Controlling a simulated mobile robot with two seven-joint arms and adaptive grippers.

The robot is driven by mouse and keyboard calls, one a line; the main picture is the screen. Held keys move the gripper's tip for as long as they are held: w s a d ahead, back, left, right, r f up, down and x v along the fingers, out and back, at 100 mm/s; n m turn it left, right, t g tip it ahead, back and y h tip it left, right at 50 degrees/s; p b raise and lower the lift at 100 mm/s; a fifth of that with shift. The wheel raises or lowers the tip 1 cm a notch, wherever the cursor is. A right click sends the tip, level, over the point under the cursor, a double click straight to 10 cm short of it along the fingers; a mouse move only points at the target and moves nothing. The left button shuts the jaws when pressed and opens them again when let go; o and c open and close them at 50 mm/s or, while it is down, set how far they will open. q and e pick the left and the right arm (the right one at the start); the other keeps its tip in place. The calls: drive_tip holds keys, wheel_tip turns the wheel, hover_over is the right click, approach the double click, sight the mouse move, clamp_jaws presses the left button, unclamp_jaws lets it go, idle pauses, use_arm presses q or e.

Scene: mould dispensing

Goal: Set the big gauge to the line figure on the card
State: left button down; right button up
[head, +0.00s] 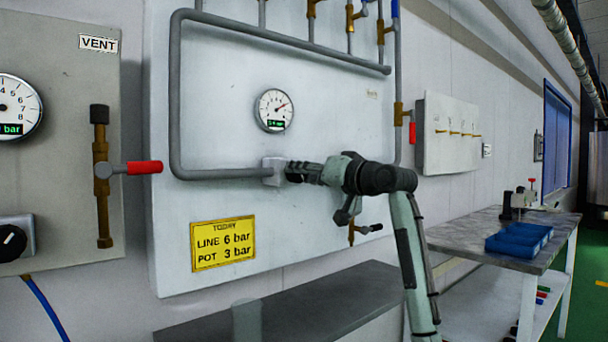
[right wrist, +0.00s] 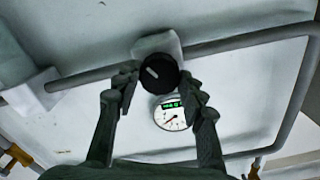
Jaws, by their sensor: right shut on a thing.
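The yellow card (head: 223,243) reads LINE 6 bar and POT 3 bar. A round gauge (head: 274,110) sits on the white panel; its red needle points up and right, and its green figure is too small to read surely. It also shows in the right wrist view (right wrist: 170,116). My right gripper (head: 292,172) is shut on a black knob (right wrist: 158,74) below this gauge, one finger each side; the knob's white mark points up-left in the right wrist view. Another gauge (head: 16,105) is cut off at the left edge. My left gripper is out of view.
A grey pipe (head: 176,95) loops around the gauge on the panel. At left are a red-handled valve (head: 143,167) and another black knob (head: 12,242). A bench with a blue tray (head: 518,240) stands at right. A grey surface lies below the panel.

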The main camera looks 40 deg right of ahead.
drive_tip(key=o, duration=1.2)
drive_tip(key=shift+c, duration=0.2)
drive_tip(key=shift+s, duration=0.1)
drive_tip(key=s+d, duration=0.1)
drive_tip(key=s, duration=1)
drive_tip(key=shift+s, duration=0.4)
